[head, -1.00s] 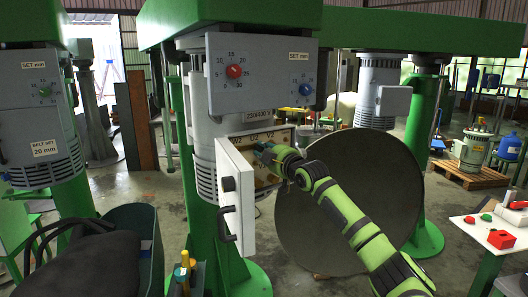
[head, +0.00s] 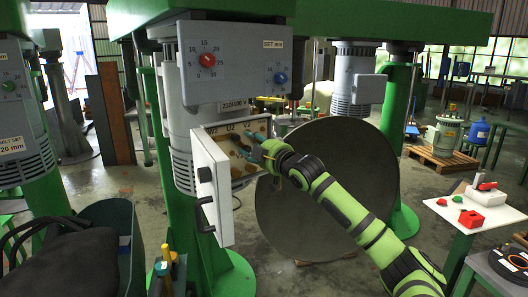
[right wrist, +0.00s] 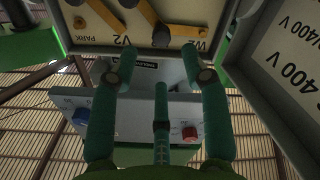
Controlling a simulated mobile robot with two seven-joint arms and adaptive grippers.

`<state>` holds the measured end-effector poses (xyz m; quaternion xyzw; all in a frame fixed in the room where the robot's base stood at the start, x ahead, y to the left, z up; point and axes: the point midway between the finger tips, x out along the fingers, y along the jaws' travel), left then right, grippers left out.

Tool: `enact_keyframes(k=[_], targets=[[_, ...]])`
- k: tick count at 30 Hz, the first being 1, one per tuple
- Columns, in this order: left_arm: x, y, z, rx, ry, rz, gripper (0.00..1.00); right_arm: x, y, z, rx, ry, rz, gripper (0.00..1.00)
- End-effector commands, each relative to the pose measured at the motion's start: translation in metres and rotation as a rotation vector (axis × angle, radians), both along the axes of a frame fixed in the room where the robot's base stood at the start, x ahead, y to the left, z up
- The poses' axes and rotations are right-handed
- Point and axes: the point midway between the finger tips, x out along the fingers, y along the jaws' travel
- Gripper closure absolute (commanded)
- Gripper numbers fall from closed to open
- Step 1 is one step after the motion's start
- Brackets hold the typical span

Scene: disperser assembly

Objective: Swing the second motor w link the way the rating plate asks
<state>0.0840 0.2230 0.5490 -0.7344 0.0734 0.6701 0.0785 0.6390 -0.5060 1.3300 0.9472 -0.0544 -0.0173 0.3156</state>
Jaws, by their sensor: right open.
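The second motor's terminal box (head: 209,129) is open, its white door (head: 222,190) swung out to the left. Inside is a tan board with brass links and markings such as U2. My right gripper (head: 248,147) is at the box mouth. In the right wrist view it (right wrist: 158,75) is open, three teal fingers spread with nothing between them. The board (right wrist: 180,12) there carries V2, W2 and PARK markings. A brass link (right wrist: 182,31) lies near W2, just beyond the fingertips. My left gripper is out of view.
A setting panel with a red knob (head: 207,60) and a blue knob (head: 280,78) hangs above the box. A large round disc (head: 330,190) stands behind my right arm. A dark-draped bin (head: 118,225) is at lower left.

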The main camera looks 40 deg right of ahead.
Motion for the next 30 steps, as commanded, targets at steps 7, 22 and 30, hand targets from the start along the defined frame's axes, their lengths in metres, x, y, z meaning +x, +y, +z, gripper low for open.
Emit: enact_keyframes(k=[7,22,30], targets=[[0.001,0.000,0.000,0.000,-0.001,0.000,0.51,-0.033,0.004,-0.001,-0.004,0.002,0.001,0.53],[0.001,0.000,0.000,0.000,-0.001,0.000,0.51,-0.059,0.006,0.001,0.001,-0.002,0.000,0.53],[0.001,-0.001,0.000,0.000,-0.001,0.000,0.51,-0.059,0.006,0.001,0.001,-0.003,0.000,0.53]])
